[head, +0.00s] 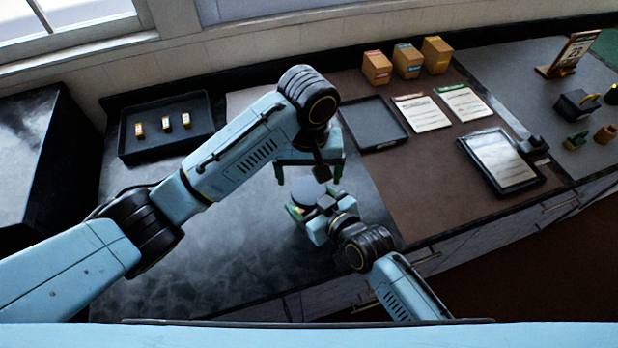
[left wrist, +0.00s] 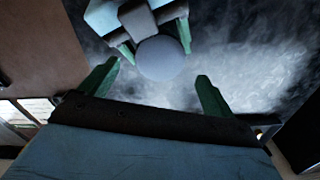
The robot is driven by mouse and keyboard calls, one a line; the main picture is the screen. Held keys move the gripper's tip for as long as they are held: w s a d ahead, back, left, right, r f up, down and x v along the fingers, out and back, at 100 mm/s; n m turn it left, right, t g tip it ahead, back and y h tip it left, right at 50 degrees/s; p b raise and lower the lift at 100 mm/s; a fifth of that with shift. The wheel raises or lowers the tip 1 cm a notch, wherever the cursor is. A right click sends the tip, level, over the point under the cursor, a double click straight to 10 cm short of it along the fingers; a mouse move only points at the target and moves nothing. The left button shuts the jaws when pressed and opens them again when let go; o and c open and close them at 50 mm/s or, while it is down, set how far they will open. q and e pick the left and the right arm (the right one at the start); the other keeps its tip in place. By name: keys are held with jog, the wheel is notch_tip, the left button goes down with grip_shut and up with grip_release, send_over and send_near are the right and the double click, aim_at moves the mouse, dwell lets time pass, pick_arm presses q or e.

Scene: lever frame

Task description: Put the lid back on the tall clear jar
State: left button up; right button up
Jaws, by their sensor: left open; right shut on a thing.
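A round, smooth, pale grey thing (head: 305,191) is between the fingers of my right gripper (head: 313,202), above the dark counter. It also shows from above in the left wrist view (left wrist: 162,59) as an opaque grey disc. I cannot tell whether it is the lid alone or the lid on the jar. My right gripper is shut on it, with green fingers at its sides. My left gripper (head: 308,172) is open above and behind it, with nothing between its fingers. In the left wrist view its two fingertips stand wide apart. No clear jar wall is discernible.
A black tray (head: 163,146) with several small labelled items is at the back left. An empty dark tray (head: 374,138), cards, boxes (head: 407,62) and a tablet (head: 500,158) lie on the brown mat to the right. The dark counter (head: 235,250) left of my right gripper is clear.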

aim_at(309, 190)
pick_arm(q)
jog(key=shift+c, duration=0.4)
jog(key=shift+r+n, duration=0.5)
jog(key=shift+r, duration=0.05)
jog(key=shift+r+n, duration=1.2)
jog(key=shift+r, duration=0.05)
jog(key=shift+f, duration=0.1)
jog(key=shift+f, duration=3.95)
jog(key=shift+c, duration=0.2)
